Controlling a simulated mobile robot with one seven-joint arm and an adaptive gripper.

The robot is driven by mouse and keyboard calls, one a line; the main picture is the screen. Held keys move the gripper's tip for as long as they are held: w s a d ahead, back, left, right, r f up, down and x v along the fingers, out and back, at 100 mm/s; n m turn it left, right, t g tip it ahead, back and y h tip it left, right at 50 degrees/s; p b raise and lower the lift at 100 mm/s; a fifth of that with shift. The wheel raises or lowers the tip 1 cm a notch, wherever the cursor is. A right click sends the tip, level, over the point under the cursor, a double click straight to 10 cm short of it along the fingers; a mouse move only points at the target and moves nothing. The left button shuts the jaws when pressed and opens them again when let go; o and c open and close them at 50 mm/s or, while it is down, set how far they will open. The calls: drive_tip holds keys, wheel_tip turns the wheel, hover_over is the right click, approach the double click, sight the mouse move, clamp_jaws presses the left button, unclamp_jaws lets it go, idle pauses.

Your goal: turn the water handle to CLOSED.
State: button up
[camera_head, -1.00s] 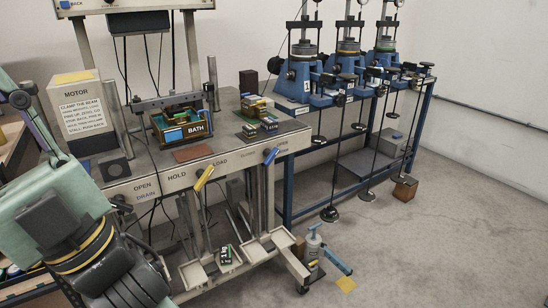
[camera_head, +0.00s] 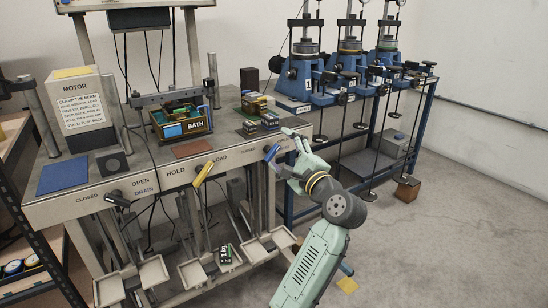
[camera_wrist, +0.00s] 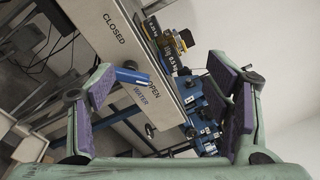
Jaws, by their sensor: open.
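The water handle (camera_head: 271,153) is a short blue lever on the front panel of the bench, at its right end. It also shows in the wrist view (camera_wrist: 131,75), beside the OPEN and WATER lettering, with CLOSED farther along the panel. My gripper (camera_head: 287,158) is by the panel's right end, close to the handle. In the wrist view my gripper (camera_wrist: 165,80) is open, its purple-padded fingers wide apart. The handle lies between them in the picture, near the left finger's tip. I cannot tell whether they touch. Nothing is held.
A yellow handle (camera_head: 203,173) sits on the same panel to the left, by HOLD and LOAD. Weights (camera_head: 260,126) lie on the bench top near the right corner. A blue-framed bench (camera_head: 425,110) with several presses stands behind right. The floor at right is mostly clear.

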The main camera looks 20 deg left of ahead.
sight(274, 155)
wheel_tip(274, 155, down, 5)
drive_tip(key=d+m+g, duration=0.2)
drive_tip(key=d+m, duration=0.1)
drive_tip(key=p+x, duration=0.1)
drive_tip(key=x, duration=0.4)
drive_tip(key=p+x, duration=0.1)
drive_tip(key=x, duration=0.3)
drive_tip(key=shift+w+a, duration=0.1)
drive_tip(key=shift+w, duration=0.4)
drive_tip(key=shift+w+a, duration=0.4)
drive_tip(key=shift+a, duration=0.1)
drive_tip(key=shift+c, duration=0.4)
drive_tip(key=shift+f, duration=0.1)
drive_tip(key=c, duration=1.1)
